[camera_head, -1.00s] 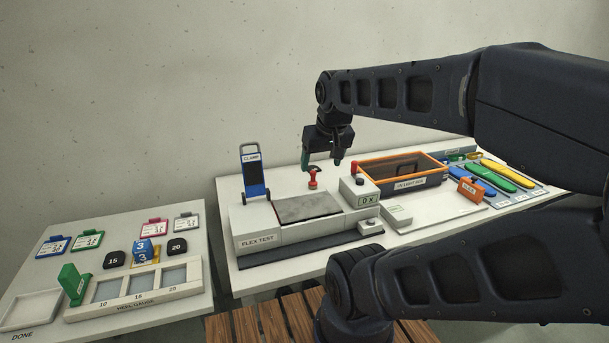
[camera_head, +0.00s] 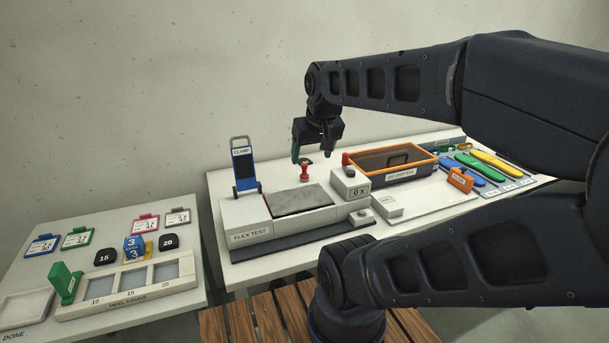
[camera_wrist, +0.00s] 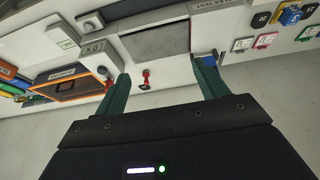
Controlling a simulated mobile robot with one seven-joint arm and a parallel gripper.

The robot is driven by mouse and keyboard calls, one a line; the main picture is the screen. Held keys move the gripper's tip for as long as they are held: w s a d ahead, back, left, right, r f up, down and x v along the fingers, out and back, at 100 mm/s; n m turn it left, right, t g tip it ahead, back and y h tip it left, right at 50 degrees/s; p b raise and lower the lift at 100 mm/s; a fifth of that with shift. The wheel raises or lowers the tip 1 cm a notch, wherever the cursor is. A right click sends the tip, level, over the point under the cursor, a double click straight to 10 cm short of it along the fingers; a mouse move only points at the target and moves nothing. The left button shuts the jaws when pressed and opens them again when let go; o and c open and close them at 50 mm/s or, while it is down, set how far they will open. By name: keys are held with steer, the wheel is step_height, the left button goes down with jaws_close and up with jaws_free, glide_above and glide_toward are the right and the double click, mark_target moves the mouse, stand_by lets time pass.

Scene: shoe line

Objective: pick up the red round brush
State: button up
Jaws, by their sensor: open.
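The small red brush (camera_head: 304,173) stands on the table behind the grey pad of the flex tester. A dark piece shows just behind its top; I cannot tell whether it belongs to the brush. My gripper (camera_head: 312,155) points down above and a little behind it, with its green fingers apart and nothing between them. In the wrist view, the red brush (camera_wrist: 146,78) lies between the two green fingers of the gripper (camera_wrist: 161,72), nearer the left finger and apart from both.
The blue clamp (camera_head: 245,168) stands upright left of the brush. The flex tester's counter box (camera_head: 350,183) and an orange-rimmed bin (camera_head: 400,176) are on the right. Colored tools (camera_head: 480,168) lie at the far right. Bare table surrounds the brush.

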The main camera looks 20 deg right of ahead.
steer(key=c, duration=0.5)
steer(key=shift+w, duration=0.1)
steer(key=n+h, duration=0.5)
steer(key=n, duration=2.2)
glide_above(303, 165)
steer(key=s+a, duration=0.3)
step_height(303, 165, down, 21)
steer(key=shift+x, duration=5.2)
